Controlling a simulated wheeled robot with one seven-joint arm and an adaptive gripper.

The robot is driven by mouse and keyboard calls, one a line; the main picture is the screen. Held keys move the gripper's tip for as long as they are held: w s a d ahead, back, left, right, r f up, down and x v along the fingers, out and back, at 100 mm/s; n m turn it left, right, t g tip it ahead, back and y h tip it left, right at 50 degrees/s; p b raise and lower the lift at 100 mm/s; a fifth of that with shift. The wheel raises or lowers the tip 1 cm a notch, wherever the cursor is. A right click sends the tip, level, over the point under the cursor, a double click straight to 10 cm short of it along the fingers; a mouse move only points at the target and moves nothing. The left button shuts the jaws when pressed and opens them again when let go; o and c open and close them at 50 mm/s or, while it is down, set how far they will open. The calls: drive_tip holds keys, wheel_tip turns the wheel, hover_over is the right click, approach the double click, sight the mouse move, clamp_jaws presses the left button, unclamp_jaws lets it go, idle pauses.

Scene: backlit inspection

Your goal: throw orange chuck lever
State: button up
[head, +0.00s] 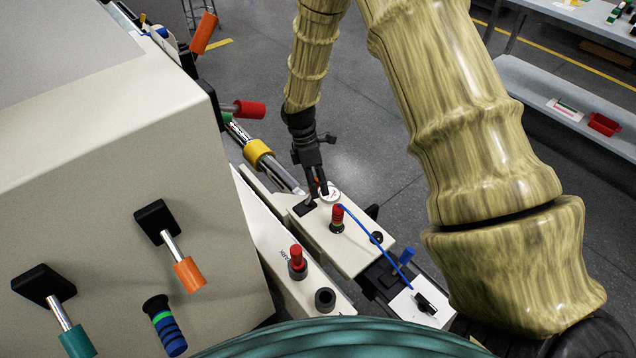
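Two levers with orange grips are in view, and I cannot tell from the picture which is the chuck lever. One orange lever (188,272) sticks out on a metal rod from a black mount on the beige machine's near face. The other orange lever (203,33) stands at the machine's far upper edge. My gripper (321,189) is dark and points down over the cream housing, beside a round white gauge, apart from both orange levers. Its fingertips are small and dark, so their opening is unclear. I see nothing clearly held.
A red lever (248,109) and a yellow-collared rod (258,152) lie beyond. Shelves (560,85) stand at right; grey floor is open behind.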

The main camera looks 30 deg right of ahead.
drive_tip(key=shift+r, duration=0.1)
drive_tip(key=v, duration=1.2)
drive_tip(key=shift+w, duration=0.1)
